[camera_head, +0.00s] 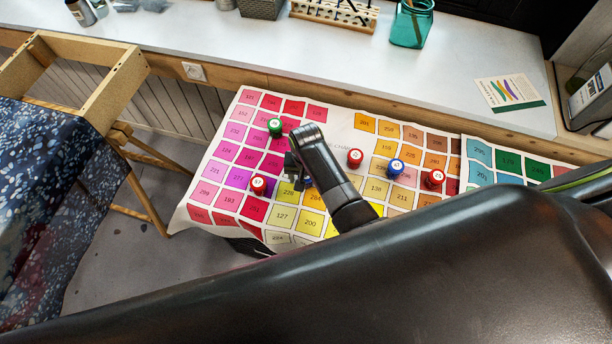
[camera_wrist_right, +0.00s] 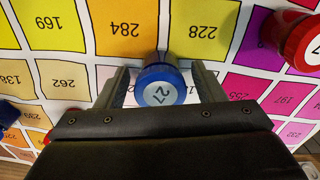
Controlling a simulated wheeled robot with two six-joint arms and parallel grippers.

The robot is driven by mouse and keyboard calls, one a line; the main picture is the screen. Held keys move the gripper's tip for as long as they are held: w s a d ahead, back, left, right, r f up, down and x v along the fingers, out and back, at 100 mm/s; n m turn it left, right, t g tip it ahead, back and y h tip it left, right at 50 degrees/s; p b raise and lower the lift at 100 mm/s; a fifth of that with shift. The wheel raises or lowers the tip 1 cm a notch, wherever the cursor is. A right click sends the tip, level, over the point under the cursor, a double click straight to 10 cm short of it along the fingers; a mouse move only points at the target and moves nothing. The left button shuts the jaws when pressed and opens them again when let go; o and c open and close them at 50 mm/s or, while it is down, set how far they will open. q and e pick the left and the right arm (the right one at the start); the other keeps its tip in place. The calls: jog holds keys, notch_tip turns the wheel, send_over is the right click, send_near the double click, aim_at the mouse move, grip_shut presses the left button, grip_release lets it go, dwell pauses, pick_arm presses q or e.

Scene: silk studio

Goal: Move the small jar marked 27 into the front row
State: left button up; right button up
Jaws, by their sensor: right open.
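The small jar marked 27 (camera_wrist_right: 160,88) has a blue lid and stands on the colour chart between the two fingers of my right gripper (camera_wrist_right: 163,76) in the right wrist view. The fingers are open, one on each side of it; I cannot tell whether either touches. In the head view the right gripper (camera_head: 293,174) points down at the chart and hides most of this jar, with only a bit of blue (camera_head: 308,183) showing beside it. My left gripper is not in view.
A red-lidded jar (camera_head: 258,185) stands left of the gripper, a green-lidded jar (camera_head: 275,127) behind it. Red (camera_head: 355,158), blue (camera_head: 396,168) and red (camera_head: 434,179) jars stand to the right. The chart (camera_head: 340,127) lies before a white counter (camera_head: 230,50). My dark arm covers the foreground.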

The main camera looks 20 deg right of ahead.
notch_tip(320, 180, up, 7)
jog(key=p, duration=0.6)
jog(key=shift+f+p, duration=0.2)
jog(key=shift+p, duration=0.2)
notch_tip(320, 180, up, 3)
jog(key=shift+p, duration=0.35)
jog(key=shift+r, duration=1.15)
